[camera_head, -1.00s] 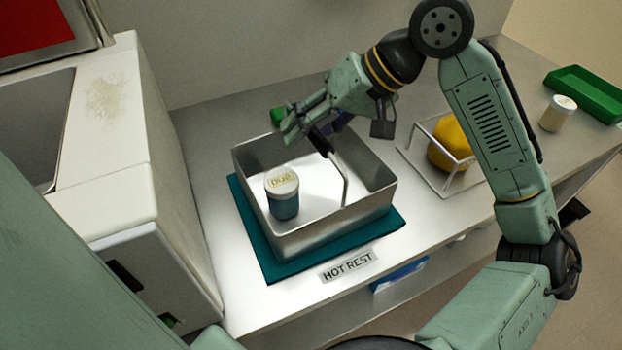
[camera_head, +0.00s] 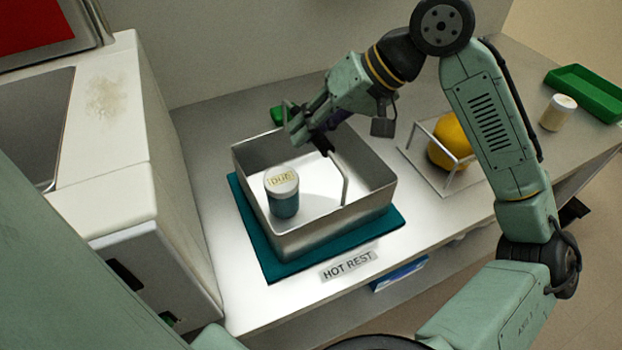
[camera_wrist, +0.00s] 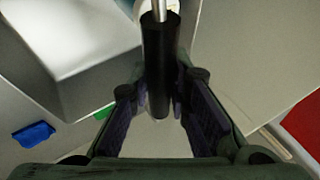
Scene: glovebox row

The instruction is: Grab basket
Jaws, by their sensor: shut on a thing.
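The basket (camera_head: 310,232) is an open metal box on a teal mat in the head view. A thin metal handle (camera_head: 345,180) rises from it to a dark grip. My gripper (camera_head: 306,138) reaches down over the basket's back part and is shut on this grip. In the wrist view, the black grip (camera_wrist: 158,65) lies between the two fingers of my gripper (camera_wrist: 163,92). The fingers hide most of the grip in the head view. A white-lidded teal jar (camera_head: 283,190) stands upright inside the basket at the left.
The teal mat (camera_head: 256,255) lies behind a HOT REST label (camera_head: 348,265). A white machine (camera_head: 120,150) stands close on the left. To the right are a yellow object (camera_head: 450,142) in a wire frame, a small jar (camera_head: 557,112) and a green tray (camera_head: 585,92). A wall is behind.

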